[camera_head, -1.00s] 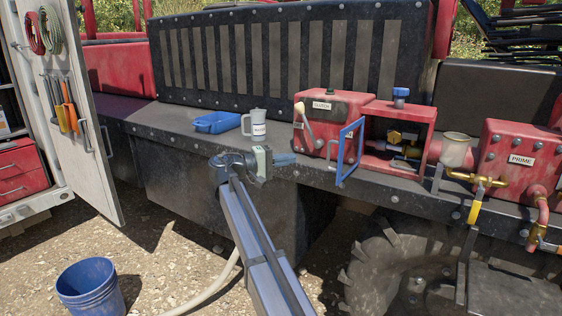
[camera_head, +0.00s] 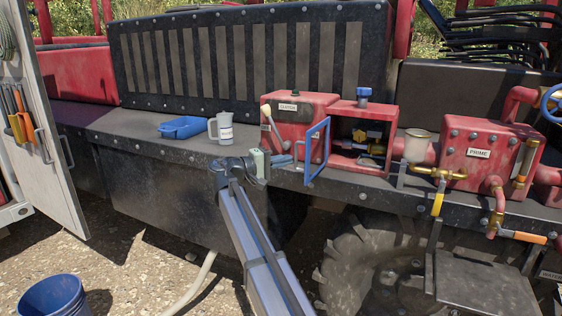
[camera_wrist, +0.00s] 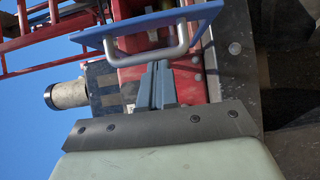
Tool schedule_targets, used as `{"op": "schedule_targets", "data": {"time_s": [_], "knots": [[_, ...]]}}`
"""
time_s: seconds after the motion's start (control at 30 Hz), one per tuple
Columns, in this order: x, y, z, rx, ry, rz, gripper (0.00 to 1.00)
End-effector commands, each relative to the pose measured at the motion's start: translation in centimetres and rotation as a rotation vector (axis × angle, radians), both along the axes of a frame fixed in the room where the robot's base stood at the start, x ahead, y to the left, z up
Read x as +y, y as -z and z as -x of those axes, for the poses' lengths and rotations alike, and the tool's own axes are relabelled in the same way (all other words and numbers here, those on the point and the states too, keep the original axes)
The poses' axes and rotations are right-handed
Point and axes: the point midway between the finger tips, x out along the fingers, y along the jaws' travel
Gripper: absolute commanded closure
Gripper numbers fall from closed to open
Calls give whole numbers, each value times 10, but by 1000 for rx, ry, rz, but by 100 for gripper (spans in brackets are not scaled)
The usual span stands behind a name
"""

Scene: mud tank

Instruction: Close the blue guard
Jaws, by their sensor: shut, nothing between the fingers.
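The blue guard (camera_head: 328,140) is a blue-framed panel standing open, swung outward at the left side of the red open-fronted box (camera_head: 376,106). In the wrist view the guard (camera_wrist: 130,27) crosses the top as a blue panel with a grey bar handle (camera_wrist: 150,52). My gripper (camera_head: 290,158) is just left of the guard in the head view, low in front of the clutch box. In the wrist view its fingers (camera_wrist: 157,72) are together and empty, pointing at the handle. I cannot tell whether they touch it.
The red clutch box (camera_head: 290,104) with a white lever adjoins on the left. A mug (camera_head: 222,128) and blue tray (camera_head: 184,128) stand on the dark ledge (camera_head: 130,131). A funnel cup (camera_head: 417,146), brass valves and the prime box (camera_head: 485,150) are to the right.

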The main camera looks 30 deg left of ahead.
Motion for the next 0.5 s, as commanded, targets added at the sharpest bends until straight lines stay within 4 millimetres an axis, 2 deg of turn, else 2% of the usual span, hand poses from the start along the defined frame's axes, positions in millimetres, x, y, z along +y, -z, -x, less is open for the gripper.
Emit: {"op": "schedule_targets", "data": {"time_s": [0.17,0.5], "knots": [[-1,0,1,0,-3,0,100],[-15,0,5,0,-60,-1,100]]}}
